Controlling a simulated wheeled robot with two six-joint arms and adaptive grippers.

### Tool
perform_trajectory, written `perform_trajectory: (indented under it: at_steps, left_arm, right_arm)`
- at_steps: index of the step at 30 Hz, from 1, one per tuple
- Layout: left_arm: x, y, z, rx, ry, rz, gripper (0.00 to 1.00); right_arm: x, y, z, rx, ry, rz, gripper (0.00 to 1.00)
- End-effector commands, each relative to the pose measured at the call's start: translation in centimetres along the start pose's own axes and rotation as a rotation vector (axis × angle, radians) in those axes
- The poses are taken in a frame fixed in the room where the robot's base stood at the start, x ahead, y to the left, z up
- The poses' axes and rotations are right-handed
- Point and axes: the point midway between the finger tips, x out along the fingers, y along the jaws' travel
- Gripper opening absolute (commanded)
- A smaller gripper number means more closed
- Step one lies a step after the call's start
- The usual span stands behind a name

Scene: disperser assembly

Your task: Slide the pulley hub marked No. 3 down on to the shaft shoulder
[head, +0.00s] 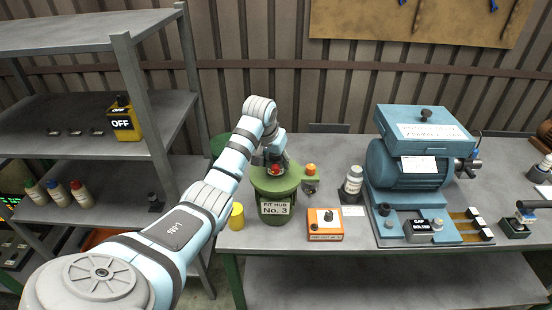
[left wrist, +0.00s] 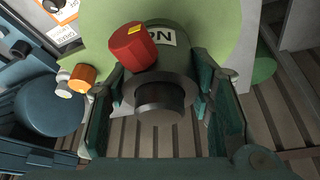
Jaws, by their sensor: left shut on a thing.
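My left gripper (head: 273,158) is over the green stand (head: 278,185) labelled "FIT HUB No. 3". In the left wrist view its two dark green fingers (left wrist: 160,85) lie on either side of a dark, flanged cylindrical part with a white label reading "No" (left wrist: 160,37), which seems to be the hub. The gripper is shut on it. A red knob-like piece (left wrist: 136,47) shows beside this part, and red also shows under the gripper in the head view (head: 276,169). The shaft shoulder cannot be made out, nor whether the hub touches it. My right gripper is not in view.
An orange-capped piece (head: 310,170) is at the stand's right arm.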

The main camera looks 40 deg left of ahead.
Motion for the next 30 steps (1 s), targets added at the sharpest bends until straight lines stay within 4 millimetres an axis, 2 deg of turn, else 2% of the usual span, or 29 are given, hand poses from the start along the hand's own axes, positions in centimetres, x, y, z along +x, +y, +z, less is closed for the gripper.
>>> perform_trajectory:
  at_steps: [7,8,12,22,30]
  left_arm:
    - [0.5,0.0,0.1,0.000,0.003,0.000,0.00]
    - [0.4,0.0,0.1,0.000,0.003,0.000,0.52]
    - [0.4,0.0,0.1,0.000,0.002,0.000,0.71]
    - [0.1,0.0,0.2,0.000,0.000,0.000,0.71]
    - [-5.4,0.0,0.1,0.001,0.005,0.000,0.71]
  right_arm:
    - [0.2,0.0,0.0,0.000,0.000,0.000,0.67]
    - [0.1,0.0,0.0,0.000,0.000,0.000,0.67]
    - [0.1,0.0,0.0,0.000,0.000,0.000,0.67]
    - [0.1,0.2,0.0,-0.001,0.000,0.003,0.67]
    - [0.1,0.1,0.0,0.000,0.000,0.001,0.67]
